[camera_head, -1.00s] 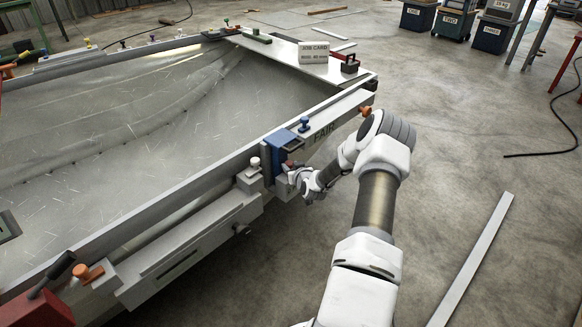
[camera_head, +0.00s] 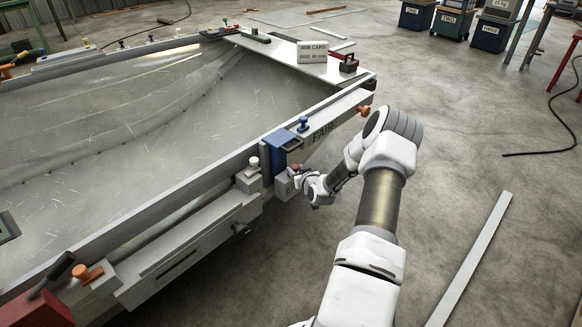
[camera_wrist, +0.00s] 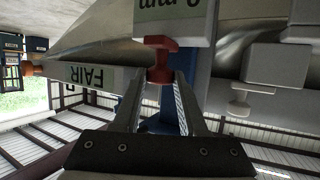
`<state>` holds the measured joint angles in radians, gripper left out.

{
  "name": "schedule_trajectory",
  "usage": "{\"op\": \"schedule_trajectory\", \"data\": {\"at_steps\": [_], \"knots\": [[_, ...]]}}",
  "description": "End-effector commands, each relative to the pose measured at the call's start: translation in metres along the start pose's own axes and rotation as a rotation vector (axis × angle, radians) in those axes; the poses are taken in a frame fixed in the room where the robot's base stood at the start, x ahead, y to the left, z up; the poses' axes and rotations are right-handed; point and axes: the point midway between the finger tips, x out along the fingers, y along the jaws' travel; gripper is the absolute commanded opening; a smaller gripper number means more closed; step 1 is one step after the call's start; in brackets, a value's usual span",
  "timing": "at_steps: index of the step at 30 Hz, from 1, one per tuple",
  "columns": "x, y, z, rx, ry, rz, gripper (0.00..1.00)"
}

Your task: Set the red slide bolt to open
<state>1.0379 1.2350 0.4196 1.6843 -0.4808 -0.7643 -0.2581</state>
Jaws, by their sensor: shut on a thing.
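The red slide bolt's knob (camera_wrist: 160,58) shows in the wrist view between the tips of my gripper (camera_wrist: 158,82). The fingers are shut on it, one at each side. In the head view the red knob (camera_head: 294,169) is small and partly hidden by my gripper (camera_head: 302,178). It sits by a grey block (camera_head: 283,190) at the outer side of the frame, just right of a blue bracket (camera_head: 275,150). The bolt's shaft is not clearly visible.
A rail marked FAIR (camera_head: 335,120) runs right of the bracket, with a blue knob (camera_head: 303,124) and an orange knob (camera_head: 365,111). A white-topped knob (camera_head: 254,163) stands left. A long bar (camera_head: 470,255) lies on the floor at right; floor around it is clear.

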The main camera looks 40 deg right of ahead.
Motion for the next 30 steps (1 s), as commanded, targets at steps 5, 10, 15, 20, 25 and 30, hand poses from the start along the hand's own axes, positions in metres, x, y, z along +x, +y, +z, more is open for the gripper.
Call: {"op": "schedule_trajectory", "data": {"at_steps": [5,10,15,20,25,30], "knots": [[-0.004,0.003,0.003,0.002,-0.004,0.002,0.0],[-0.004,0.003,0.003,0.003,-0.005,0.003,0.54],[-0.003,0.002,0.002,0.002,-0.003,0.002,0.7],[-0.003,0.002,0.002,0.002,-0.002,0.002,0.7],[-0.009,0.002,0.001,0.002,-0.003,0.001,0.7],[-0.033,0.002,-0.002,0.001,-0.003,0.001,0.7]]}}
